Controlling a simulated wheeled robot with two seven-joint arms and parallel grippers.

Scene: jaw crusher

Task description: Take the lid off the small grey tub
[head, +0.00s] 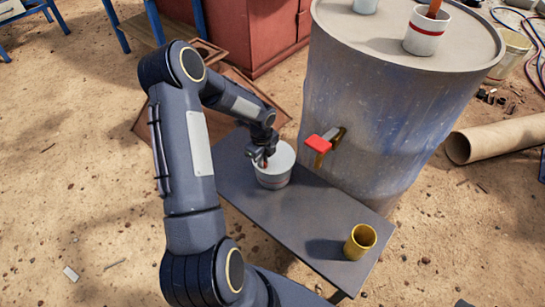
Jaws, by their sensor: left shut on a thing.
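The small grey tub (272,181) stands upright on a narrow dark bench, with a thin reddish band around its side. Its pale lid (284,156) appears to lie on top of it; I cannot make out a gap between them. My left gripper (263,162) reaches down over the lid from the upper left and is shut on it, at a small reddish part near its middle. The fingers mostly hide what they grip. My right gripper is not in view.
A large metal drum (370,110) with a red-handled tap (319,143) stands close behind the bench (305,222). A yellow cup (360,241) stands near the bench's front right end. A white cup (427,32) is on the drum. The bench between tub and yellow cup is clear.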

